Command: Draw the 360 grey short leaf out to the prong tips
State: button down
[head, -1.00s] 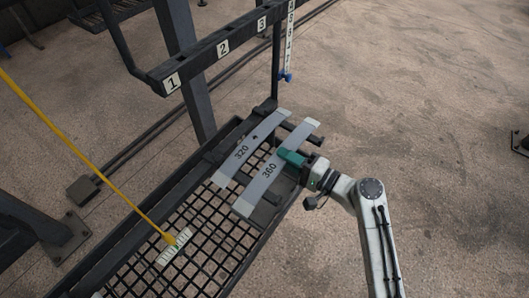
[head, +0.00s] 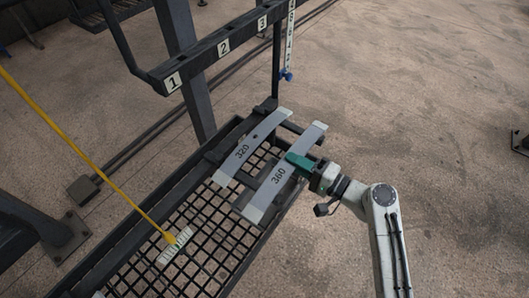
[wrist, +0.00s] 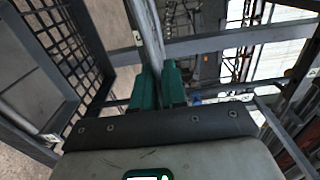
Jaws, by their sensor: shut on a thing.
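The grey leaf marked 360 (head: 278,182) lies slantwise over dark prongs at the rack's right side, its pale ends showing. My gripper (head: 299,162) is shut on its right edge, a little above the middle. In the wrist view the green fingers (wrist: 158,86) close on a grey strip between them. The grey leaf marked 320 (head: 245,150) lies to the left, roughly parallel, with a gap between the two. The dark prongs (head: 301,129) show past the leaves' upper ends; their tips near my gripper are partly hidden.
A black mesh basket (head: 207,262) lies below and left of the leaves. A numbered rail (head: 205,56) and dark post (head: 188,70) stand behind. Open floor (head: 430,130) lies to the right.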

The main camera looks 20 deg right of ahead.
jog(key=shift+f, duration=0.15)
dwell(0.8)
jog(key=c, duration=1.1)
grip_release()
jog(key=shift+f+b, duration=0.15)
jog(key=shift+b, duration=0.15)
jog(key=b+v, duration=0.2)
jog(key=v, duration=0.8)
jog(key=shift+s+d, duration=0.25)
jog(key=shift+s, duration=0.05)
jog(key=s+a+f+n+g+h, duration=0.1)
jog(key=s+a+f+n+g, duration=0.35)
jog(key=f+g, duration=0.2)
jog(key=s+d+f+n+g+h, duration=0.2)
jog(key=s+n+g+h, duration=0.1)
jog(key=s+h, duration=0.2)
jog(key=s+d+f+n+g+h, duration=0.2)
jog(key=s+n+g+h, duration=0.1)
jog(key=s, duration=0.6)
jog(key=shift+s+d+g+h, duration=0.3)
jog(key=shift+g+h, duration=0.25)
jog(key=shift+h, duration=0.35)
